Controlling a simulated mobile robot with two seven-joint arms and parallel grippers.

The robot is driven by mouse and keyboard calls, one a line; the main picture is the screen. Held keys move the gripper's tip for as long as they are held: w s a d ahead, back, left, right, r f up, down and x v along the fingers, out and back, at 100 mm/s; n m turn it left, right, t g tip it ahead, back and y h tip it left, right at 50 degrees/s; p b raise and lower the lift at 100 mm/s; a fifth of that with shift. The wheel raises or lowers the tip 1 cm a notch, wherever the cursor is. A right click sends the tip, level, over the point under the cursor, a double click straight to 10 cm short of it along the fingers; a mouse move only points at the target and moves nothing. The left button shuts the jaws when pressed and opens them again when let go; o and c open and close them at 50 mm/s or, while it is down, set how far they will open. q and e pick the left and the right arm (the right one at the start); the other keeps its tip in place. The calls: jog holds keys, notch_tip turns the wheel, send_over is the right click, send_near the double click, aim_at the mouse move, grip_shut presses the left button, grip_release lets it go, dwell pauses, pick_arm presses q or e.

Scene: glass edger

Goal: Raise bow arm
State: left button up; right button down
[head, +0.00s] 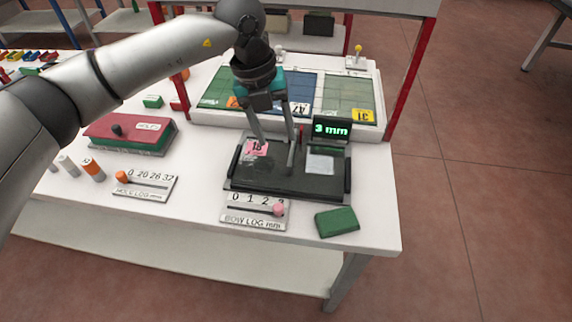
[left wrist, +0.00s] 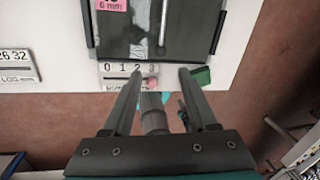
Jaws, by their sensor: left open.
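A dark measuring bed (head: 262,182) with raised side rails lies on the white bench; it also shows at the top of the left wrist view (left wrist: 120,38). A pink label (head: 257,148) marked 18 and a pale square (head: 320,163) show on it. A thin grey bar (left wrist: 163,28) shows over the bed in the left wrist view; I cannot tell whether it is the bow arm. My left gripper (head: 276,157) points down over the bed, open and empty; its fingers show apart in the left wrist view (left wrist: 159,74). My right gripper is out of view.
A display (head: 332,129) reads 3 mm behind the bed. In front are the bow log slider (head: 254,212), its pink knob near 3, and a green block (head: 337,221). A red-topped box (head: 125,132) stands left. Red posts (head: 409,75) flank the bench's back rack.

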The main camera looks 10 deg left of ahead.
aim_at(287, 169)
pick_arm(q)
jog(key=f, duration=0.3)
jog(key=d+f, duration=0.1)
jog(key=f, duration=0.3)
jog(key=d+f, duration=0.1)
jog(key=f, duration=0.2)
jog(key=shift+w+d+f+b, duration=0.1)
jog(key=shift+w+f+b, duration=0.1)
jog(key=shift+f+b, duration=0.15)
grip_shut()
dwell(0.8)
